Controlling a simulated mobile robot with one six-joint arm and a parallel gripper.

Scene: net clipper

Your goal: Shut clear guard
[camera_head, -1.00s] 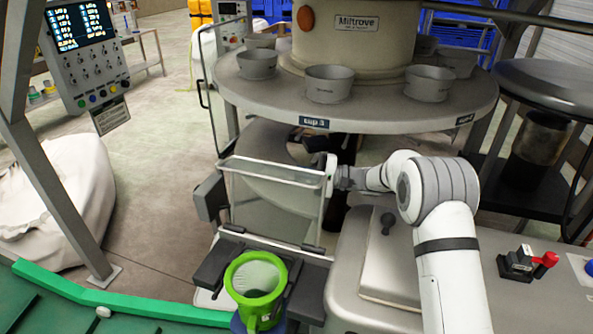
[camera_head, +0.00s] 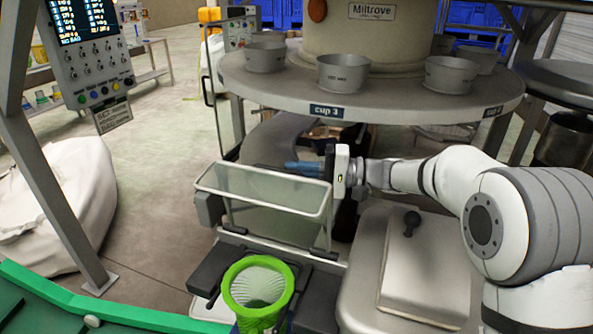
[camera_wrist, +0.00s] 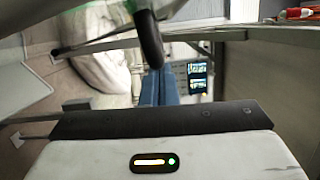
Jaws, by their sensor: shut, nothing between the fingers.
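The clear guard (camera_head: 263,190), a see-through panel in a pale frame, stands raised below the round table in the head view. Its top face slants toward the camera, and a thin frame leg runs down at its right. My gripper (camera_head: 290,167) is at the guard's far right corner, its blue fingers pointing left just behind the back edge. The fingers are together and empty. I cannot tell whether they touch the frame. In the wrist view the blue fingers (camera_wrist: 160,88) show side by side, partly covered by a dark rounded part.
The round table (camera_head: 290,98) with several grey cups overhangs my gripper. A green ring with a net (camera_head: 258,288) stands in front of the guard. A grey lid with a black knob (camera_head: 411,222) lies at right. A control panel (camera_head: 90,45) hangs at left.

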